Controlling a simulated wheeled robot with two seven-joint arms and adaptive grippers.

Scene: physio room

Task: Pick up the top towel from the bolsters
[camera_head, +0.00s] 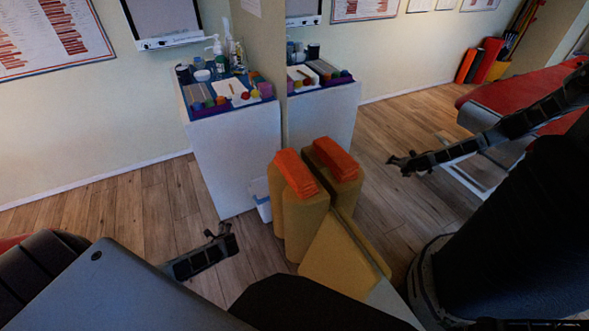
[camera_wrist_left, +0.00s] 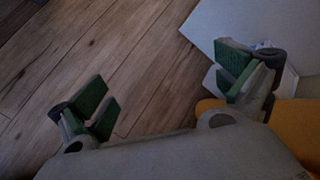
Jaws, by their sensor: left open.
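An orange-red folded towel (camera_head: 295,174) lies on top of the upright tan-yellow bolsters (camera_head: 303,222), near the middle of the head view. My left gripper (camera_head: 221,238) is open and empty, left of the bolsters and apart from the towel. In the left wrist view, its green-padded fingers (camera_wrist_left: 165,88) are wide apart over the wooden floor, with a yellow-orange edge, likely a bolster (camera_wrist_left: 294,118), at the lower right. The towel is not visible there. My right gripper is not in view.
A white cabinet (camera_head: 235,150) with bottles and a coloured tray on top stands behind the bolsters. A small white bin (camera_head: 260,200) sits between them. A mirror seems to fill the right side, repeating cabinet, towel and my arm.

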